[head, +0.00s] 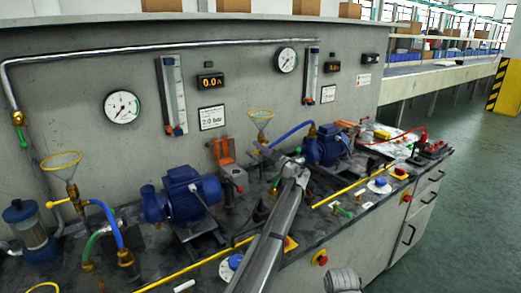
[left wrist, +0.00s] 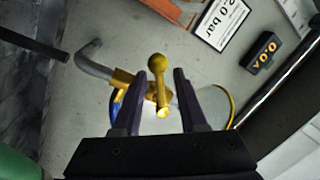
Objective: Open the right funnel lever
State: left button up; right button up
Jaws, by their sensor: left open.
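The right funnel (head: 262,116), with a yellow rim, stands at the back of the bench in the head view. In the left wrist view its grey cone (left wrist: 213,104) lies right of a brass valve (left wrist: 122,78). The right funnel lever (left wrist: 158,75), brass with a ball end, lies between the fingers of my left gripper (left wrist: 160,85). The gripper is open, with a gap visible on both sides of the lever. In the head view my left gripper (head: 278,158) is just below the funnel, and it partly hides the valve. My right gripper is not in view.
The left funnel (head: 62,160) stands at far left. Blue pumps (head: 186,195) (head: 325,147) flank the work spot. An orange clamp-like part (head: 222,150) is left of my gripper. The wall behind carries gauges (head: 287,60) and a 2.0 bar sign (left wrist: 222,22).

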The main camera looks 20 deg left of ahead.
pick_arm(q)
jog(key=b+v, duration=0.1)
jog(key=v, duration=0.6)
jog(key=shift+s+d, duration=0.2)
jog(key=shift+d, duration=0.15)
